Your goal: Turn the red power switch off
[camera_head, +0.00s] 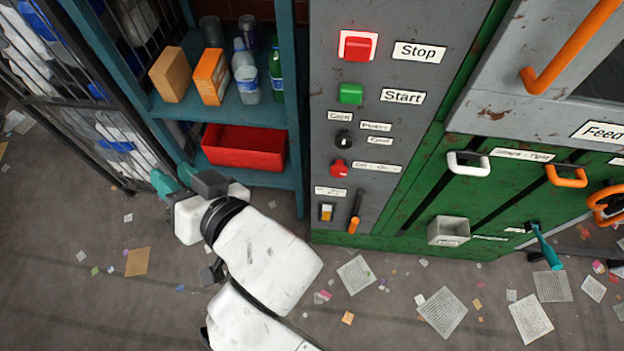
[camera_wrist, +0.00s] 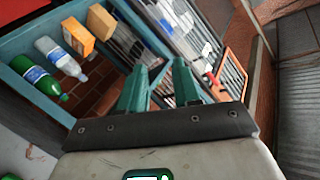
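The red power switch (camera_head: 339,168) is a small red rotary knob low on the grey control panel (camera_head: 330,120), beside a small label I cannot read clearly. Its exact setting is too small to tell. My gripper (camera_head: 172,176) is left of the panel, in front of the shelf unit, well apart from the switch. In the wrist view my gripper (camera_wrist: 160,68) has its two teal fingers spread with nothing between them. The wrist view faces the shelf and cage, and the switch is not in it.
Above the switch are a red Stop button (camera_head: 357,46), a green Start button (camera_head: 350,94) and a black knob (camera_head: 343,139). An orange-handled lever (camera_head: 355,212) is below. The teal shelf (camera_head: 295,110) holds boxes, bottles and a red bin (camera_head: 245,158). Papers litter the floor.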

